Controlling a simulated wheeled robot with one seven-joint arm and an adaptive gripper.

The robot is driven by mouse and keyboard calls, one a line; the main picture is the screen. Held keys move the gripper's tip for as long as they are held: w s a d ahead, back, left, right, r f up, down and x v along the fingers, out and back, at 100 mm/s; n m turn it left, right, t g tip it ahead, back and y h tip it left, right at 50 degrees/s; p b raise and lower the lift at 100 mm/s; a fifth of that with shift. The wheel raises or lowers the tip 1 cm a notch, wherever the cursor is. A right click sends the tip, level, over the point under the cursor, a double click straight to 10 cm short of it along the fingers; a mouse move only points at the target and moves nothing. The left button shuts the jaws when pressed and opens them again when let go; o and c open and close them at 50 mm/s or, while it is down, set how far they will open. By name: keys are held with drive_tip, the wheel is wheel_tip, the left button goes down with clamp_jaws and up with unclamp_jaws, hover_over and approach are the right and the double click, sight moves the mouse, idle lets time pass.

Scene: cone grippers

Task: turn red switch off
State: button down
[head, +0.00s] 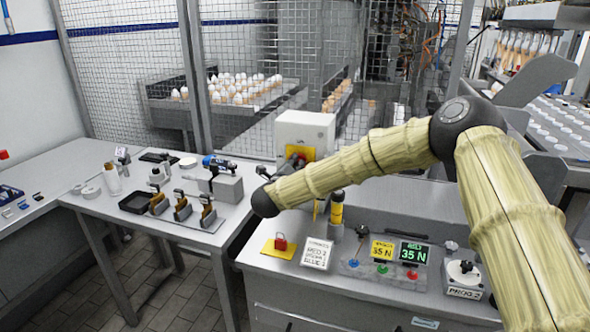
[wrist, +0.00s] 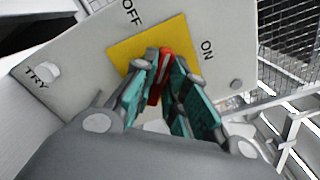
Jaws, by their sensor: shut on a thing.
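The red switch (wrist: 163,66) sits on a yellow square plate (wrist: 125,52) on a light grey box face. In the wrist view my gripper (wrist: 159,64) has its teal-padded fingers closed around the red handle, one on each side. The handle's visible part runs roughly up the picture, between the OFF label at upper left and the ON label at right. In the head view the switch box (head: 305,128) stands at the back of the bench, with red and yellow showing just above my arm. My gripper is not clearly visible there.
A TRY button (wrist: 47,71) is on the same box face. A mesh fence (head: 240,50) stands behind the box.

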drive_tip(key=shift+a+f+n+b, duration=0.1)
drive_tip(key=shift+n+b, duration=0.1)
drive_tip(key=shift+n, duration=1.75)
drive_tip(key=shift+a+f+n+b, duration=0.1)
drive_tip(key=shift+n+b, duration=0.1)
drive_tip(key=shift+n, duration=1.75)
drive_tip(key=shift+d, duration=0.1)
drive_tip(key=c, duration=1.4)
unclamp_jaws()
drive_tip(key=shift+c, duration=0.2)
drive_tip(key=v, duration=1.2)
